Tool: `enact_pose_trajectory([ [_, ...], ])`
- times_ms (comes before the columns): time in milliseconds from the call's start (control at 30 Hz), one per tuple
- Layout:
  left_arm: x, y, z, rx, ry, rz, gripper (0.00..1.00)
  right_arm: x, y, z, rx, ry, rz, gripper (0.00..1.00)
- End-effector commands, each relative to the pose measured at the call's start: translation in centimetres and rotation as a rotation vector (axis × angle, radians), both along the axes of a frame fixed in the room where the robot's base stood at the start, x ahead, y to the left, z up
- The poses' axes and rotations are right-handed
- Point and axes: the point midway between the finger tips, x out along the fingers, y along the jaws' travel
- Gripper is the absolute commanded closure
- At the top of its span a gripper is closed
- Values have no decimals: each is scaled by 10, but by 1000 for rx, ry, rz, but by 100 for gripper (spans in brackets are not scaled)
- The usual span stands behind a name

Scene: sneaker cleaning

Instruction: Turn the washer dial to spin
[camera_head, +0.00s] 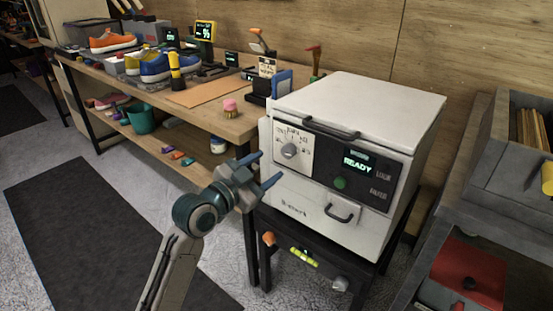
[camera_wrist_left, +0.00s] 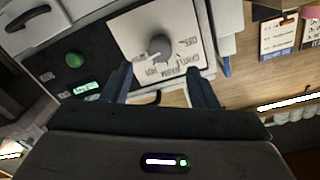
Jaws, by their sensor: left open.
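The white washer (camera_head: 360,110) stands on a dark stand at the right of the head view. Its grey dial (camera_head: 289,151) sits on a white marked plate at the front left, and it also shows in the left wrist view (camera_wrist_left: 160,46). The black display panel (camera_head: 357,163) reads READY, with a green button (camera_head: 340,183) below it. My left gripper (camera_head: 266,169) is open and empty, just in front of the washer and a little left of and below the dial. In the left wrist view the dial lies beyond and between the fingers (camera_wrist_left: 163,85), apart from them. My right gripper is not seen.
A wooden workbench (camera_head: 205,115) at the left holds sneakers, tools and a small pink-topped brush (camera_head: 230,107). The washer's lower handle (camera_head: 341,213) sticks out below the panel. A grey cabinet with a red panel (camera_head: 468,275) stands at the right. A dark mat (camera_head: 90,235) covers open floor.

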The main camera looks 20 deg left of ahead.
Motion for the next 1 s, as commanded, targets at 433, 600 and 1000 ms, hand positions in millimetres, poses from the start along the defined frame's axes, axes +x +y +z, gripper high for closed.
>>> enact_pose_trajectory([
  [433, -42, 17, -1, 0, 0, 0, 47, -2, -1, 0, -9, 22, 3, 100],
  [600, -42, 17, -1, 0, 0, 0, 47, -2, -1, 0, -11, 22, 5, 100],
  [1000, -45, 16, -9, -10, 19, 3, 47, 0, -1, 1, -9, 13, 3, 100],
])
